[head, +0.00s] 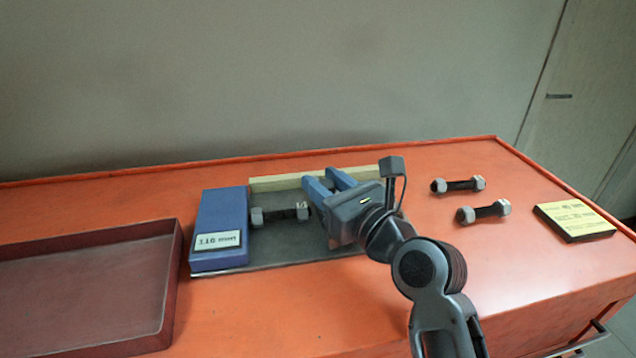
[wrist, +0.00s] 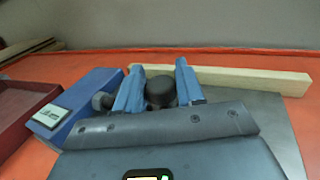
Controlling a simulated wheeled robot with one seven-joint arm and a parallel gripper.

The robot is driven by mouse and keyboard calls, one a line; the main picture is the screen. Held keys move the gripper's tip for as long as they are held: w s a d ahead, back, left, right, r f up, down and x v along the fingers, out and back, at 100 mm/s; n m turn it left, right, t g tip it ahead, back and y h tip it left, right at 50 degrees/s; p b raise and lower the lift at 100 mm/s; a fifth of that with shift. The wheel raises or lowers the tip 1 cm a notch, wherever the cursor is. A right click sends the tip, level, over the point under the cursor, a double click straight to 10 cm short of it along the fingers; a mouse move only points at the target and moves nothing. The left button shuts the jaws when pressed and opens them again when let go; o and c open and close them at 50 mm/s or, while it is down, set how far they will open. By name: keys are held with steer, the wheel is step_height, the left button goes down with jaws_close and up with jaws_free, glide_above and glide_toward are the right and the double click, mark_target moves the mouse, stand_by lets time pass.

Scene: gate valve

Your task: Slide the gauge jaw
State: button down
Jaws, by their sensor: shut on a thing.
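The gauge has a fixed blue block (head: 218,228) with a white readout (head: 219,241) that seems to say 116 mm, on a grey plate (head: 280,254). A stud bolt with grey nuts (head: 280,215) lies on the plate, its left nut close to the block. My gripper (head: 330,180) is over the plate's right part and hides much of the jaw side. In the wrist view its two blue fingers (wrist: 159,66) stand on either side of a dark round knob (wrist: 160,91), shut on it. The jaw under the knob is hidden by my gripper.
A pale rail (head: 285,182) runs along the plate's back edge. A dark red tray (head: 85,290) is at the left. Two more bolts (head: 458,185) (head: 483,212) and a yellow-topped block (head: 574,221) lie on the orange bench at the right. A grey wall stands behind.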

steer(key=d, duration=0.2)
steer(key=w+d, duration=0.1)
steer(key=d, duration=0.2)
steer(key=w+d, duration=0.1)
steer(key=d, duration=0.1)
steer(key=shift+w+d, duration=0.1)
steer(key=shift+d, duration=0.25)
steer(key=c, duration=0.8)
jaws_free()
steer(key=v, duration=0.8)
steer(key=shift+a, duration=0.1)
